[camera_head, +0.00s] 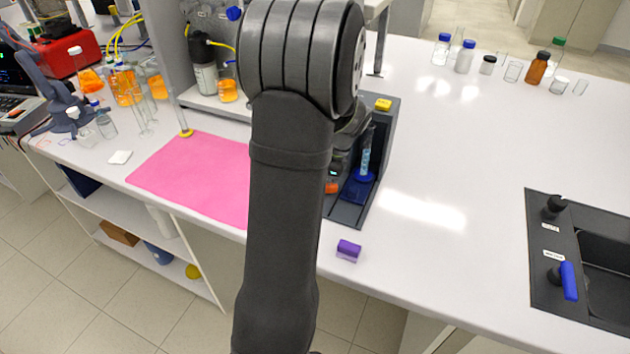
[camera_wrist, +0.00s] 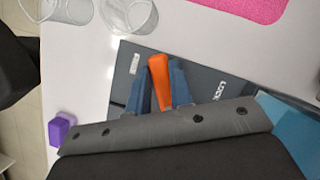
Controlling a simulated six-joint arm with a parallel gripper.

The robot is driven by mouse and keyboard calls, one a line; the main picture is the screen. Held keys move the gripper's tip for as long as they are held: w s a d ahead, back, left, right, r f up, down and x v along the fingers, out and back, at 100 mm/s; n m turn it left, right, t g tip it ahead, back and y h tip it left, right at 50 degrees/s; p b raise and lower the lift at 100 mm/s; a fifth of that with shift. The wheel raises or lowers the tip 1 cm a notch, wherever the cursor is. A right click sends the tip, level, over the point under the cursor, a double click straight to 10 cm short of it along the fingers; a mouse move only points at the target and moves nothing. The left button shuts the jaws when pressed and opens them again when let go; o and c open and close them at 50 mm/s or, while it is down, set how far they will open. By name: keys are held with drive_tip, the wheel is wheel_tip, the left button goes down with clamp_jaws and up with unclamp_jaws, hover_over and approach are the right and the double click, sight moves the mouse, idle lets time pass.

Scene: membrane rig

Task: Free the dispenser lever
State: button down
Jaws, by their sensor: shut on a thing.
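The orange lever (camera_wrist: 159,70) shows in the wrist view on a dark grey panel (camera_wrist: 205,70) with a label reading "LOCK". My gripper (camera_wrist: 163,82) is shut on the lever, with one blue-grey finger on each side of it. The lever's lower part is hidden behind the gripper body. In the head view a bit of orange (camera_head: 331,188) shows on the dark grey rig (camera_head: 347,215), beside a blue base with a clear, blue-marked tube (camera_head: 366,150). My arm covers much of the rig's left side there.
A purple block (camera_head: 348,250) lies on the white bench in front of the rig. A pink mat (camera_head: 195,172) is left of my arm, with glassware beyond. A yellow block (camera_head: 383,104) sits at the rig's back. A sink (camera_head: 605,265) is at right; the bench between is clear.

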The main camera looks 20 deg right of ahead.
idle(0.4)
drive_tip(key=c, duration=1.3)
unclamp_jaws()
drive_tip(key=v, duration=1.7)
drive_tip(key=shift+d+r, duration=0.2)
drive_tip(key=shift+f, duration=0.1)
drive_tip(key=x, duration=1.7)
drive_tip(key=shift+a+f, duration=0.1)
drive_tip(key=shift+a, duration=0.1)
